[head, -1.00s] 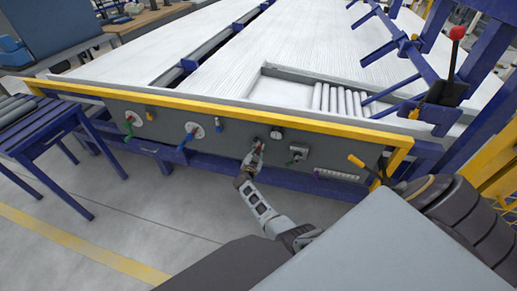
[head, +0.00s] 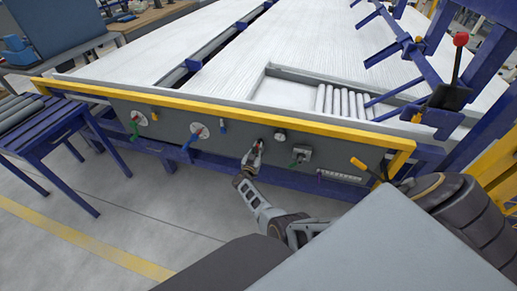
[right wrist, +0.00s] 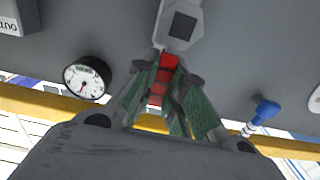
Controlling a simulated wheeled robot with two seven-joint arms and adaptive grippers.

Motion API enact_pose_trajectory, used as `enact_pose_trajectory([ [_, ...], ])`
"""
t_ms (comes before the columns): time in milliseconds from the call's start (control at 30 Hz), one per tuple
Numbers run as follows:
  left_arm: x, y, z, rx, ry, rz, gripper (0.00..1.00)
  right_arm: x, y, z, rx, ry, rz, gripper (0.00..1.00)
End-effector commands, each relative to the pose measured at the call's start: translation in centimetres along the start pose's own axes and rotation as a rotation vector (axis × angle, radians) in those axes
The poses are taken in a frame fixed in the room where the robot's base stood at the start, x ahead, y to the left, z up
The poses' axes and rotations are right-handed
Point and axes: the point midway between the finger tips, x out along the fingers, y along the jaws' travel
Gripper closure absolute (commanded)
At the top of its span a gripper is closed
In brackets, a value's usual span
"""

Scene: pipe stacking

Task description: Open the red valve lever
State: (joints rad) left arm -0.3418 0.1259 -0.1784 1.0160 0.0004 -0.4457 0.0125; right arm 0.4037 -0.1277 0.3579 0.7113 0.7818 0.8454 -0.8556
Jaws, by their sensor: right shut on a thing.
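The red valve lever (right wrist: 163,80) shows in the right wrist view as a red strip hanging from a grey valve body (right wrist: 182,25). My right gripper (right wrist: 160,98) is shut on it, with a green-padded finger on each side. In the head view, my right gripper (head: 258,148) is at the middle of the grey front panel (head: 230,155), just left of a round gauge (head: 280,136). The lever itself is mostly hidden there by the fingers. My left gripper is not in view.
Blue handles (head: 190,143) and a green handle (head: 134,129) are left of my gripper on the panel. Another green-handled valve (head: 300,155) is to its right. A yellow rail (head: 230,121) runs above the panel. The floor in front is clear.

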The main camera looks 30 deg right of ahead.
Motion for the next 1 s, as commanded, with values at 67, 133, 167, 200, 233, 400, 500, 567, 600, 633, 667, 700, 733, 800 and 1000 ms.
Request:
enact_pose_trajectory([
  [67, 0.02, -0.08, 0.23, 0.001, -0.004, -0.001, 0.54, -0.37, -0.21, 0.46, -0.019, -0.010, -0.003, 1.00],
  [133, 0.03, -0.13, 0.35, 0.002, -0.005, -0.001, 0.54, -0.37, -0.23, 0.49, -0.030, -0.010, -0.003, 1.00],
  [167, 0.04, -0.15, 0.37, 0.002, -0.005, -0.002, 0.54, -0.37, -0.24, 0.50, -0.034, -0.010, -0.003, 1.00],
  [200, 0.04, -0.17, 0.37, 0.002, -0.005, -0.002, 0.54, -0.37, -0.25, 0.50, -0.038, -0.010, -0.003, 1.00],
  [233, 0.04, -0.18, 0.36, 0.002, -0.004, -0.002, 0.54, -0.37, -0.26, 0.50, -0.040, -0.010, -0.003, 1.00],
  [400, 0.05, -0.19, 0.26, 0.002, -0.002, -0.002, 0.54, -0.37, -0.27, 0.51, -0.044, -0.009, -0.004, 1.00],
  [500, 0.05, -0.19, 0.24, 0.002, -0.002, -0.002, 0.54, -0.37, -0.28, 0.50, -0.044, -0.009, -0.004, 1.00],
  [567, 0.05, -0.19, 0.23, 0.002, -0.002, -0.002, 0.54, -0.37, -0.28, 0.50, -0.045, -0.008, -0.004, 0.85],
  [600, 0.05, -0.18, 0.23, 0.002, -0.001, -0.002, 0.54, -0.36, -0.28, 0.48, -0.044, -0.008, -0.005, 0.80],
  [633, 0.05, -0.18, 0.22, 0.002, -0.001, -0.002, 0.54, -0.34, -0.29, 0.45, -0.044, -0.008, -0.004, 0.76],
  [667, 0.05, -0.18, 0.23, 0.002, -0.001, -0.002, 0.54, -0.31, -0.28, 0.41, -0.043, -0.007, -0.004, 0.72],
  [700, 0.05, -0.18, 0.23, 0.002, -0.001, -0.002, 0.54, -0.27, -0.26, 0.35, -0.042, -0.006, -0.003, 0.67],
  [733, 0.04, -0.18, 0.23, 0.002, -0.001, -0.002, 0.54, -0.23, -0.25, 0.31, -0.042, -0.005, -0.003, 0.65],
  [800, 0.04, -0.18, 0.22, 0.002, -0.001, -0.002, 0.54, -0.18, -0.23, 0.25, -0.041, -0.004, -0.002, 0.65],
  [1000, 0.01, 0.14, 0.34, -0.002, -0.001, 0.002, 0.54, -0.09, -0.18, 0.14, -0.039, -0.002, 0.000, 0.65],
])
